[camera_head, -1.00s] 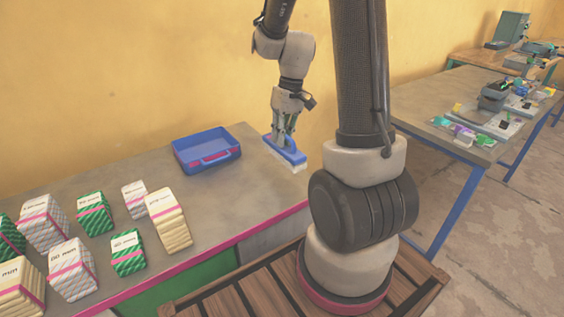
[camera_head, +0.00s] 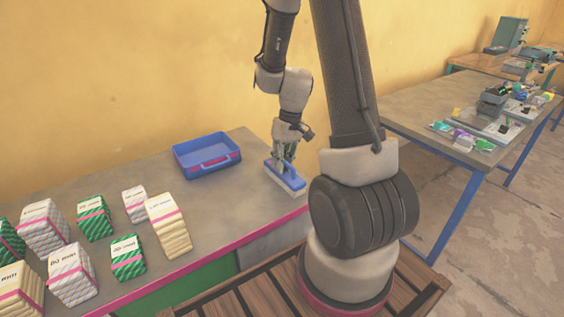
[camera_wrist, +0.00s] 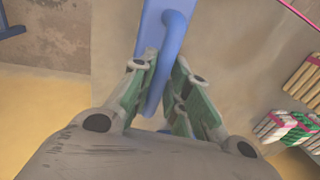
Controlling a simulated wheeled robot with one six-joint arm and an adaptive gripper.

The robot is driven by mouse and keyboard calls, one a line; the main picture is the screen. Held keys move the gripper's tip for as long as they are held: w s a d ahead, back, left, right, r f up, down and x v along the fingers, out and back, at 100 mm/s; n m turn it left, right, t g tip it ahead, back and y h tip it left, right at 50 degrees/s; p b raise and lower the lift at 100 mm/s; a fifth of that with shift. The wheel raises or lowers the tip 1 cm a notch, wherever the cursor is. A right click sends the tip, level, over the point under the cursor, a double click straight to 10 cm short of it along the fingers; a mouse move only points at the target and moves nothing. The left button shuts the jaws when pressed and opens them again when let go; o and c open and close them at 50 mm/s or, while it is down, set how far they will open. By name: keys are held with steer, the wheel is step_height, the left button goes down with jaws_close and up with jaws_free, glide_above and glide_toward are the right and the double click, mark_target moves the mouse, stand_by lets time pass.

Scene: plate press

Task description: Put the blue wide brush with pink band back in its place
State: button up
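The blue wide brush (camera_head: 289,181) has a blue back with a raised loop handle and pale bristles pointing down. It is at the right end of the grey worktable (camera_head: 222,199), at or just above its surface; I cannot tell if the bristles touch. I cannot make out a pink band on it. My gripper (camera_head: 282,165) is above the brush with its fingers on both sides of the handle. In the wrist view, the fingers (camera_wrist: 165,85) close around the blue handle (camera_wrist: 174,48), hiding part of it.
An open blue tray (camera_head: 207,168) with a pink mark on its front stands left of the brush. Several wrapped, labelled bundles (camera_head: 167,225) stand at the table's left. A second table (camera_head: 405,105) with small tools is at the right. Bare tabletop lies between tray and front edge.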

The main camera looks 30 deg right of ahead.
steer(key=shift+o, duration=0.4)
step_height(320, 180, up, 12)
steer(key=d, duration=0.2)
steer(key=s+a+r+t+h, duration=0.1)
steer(key=s+a+r+t, duration=0.1)
steer(key=s+r, duration=0.4)
steer(key=s+a+r+t+h, duration=0.1)
steer(key=s+a+r+t, duration=0.1)
steer(key=s+r, duration=0.4)
steer(key=s+a, duration=0.1)
steer(key=s, duration=0.4)
steer(key=shift+r, duration=0.4)
steer(key=shift+a, duration=0.1)
